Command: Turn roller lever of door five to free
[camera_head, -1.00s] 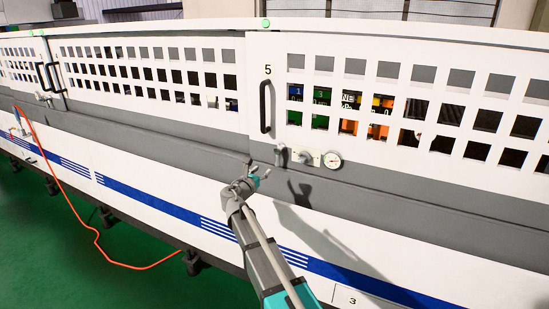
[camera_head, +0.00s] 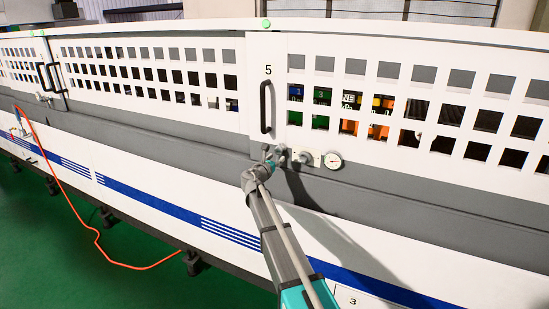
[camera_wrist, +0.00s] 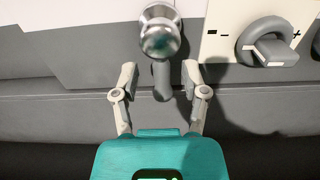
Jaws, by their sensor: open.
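Door five (camera_head: 268,70) carries the number 5 and a black vertical handle (camera_head: 263,107); it looks closed. The roller lever (camera_wrist: 160,36) shows in the wrist view as a shiny round metal knob with a grey stem hanging straight down below it. My gripper (camera_wrist: 159,74) is open, with one finger on each side of the stem and a gap on both sides. In the head view my gripper (camera_head: 269,160) is just below the handle, at the lever, and partly covers it.
Right of the lever is a pale plate with a grey rotary knob (camera_wrist: 272,45) marked minus and plus. A round gauge (camera_head: 333,160) sits farther right. A grey ledge (camera_head: 400,195) runs below the doors. An orange hose (camera_head: 98,240) hangs at the left.

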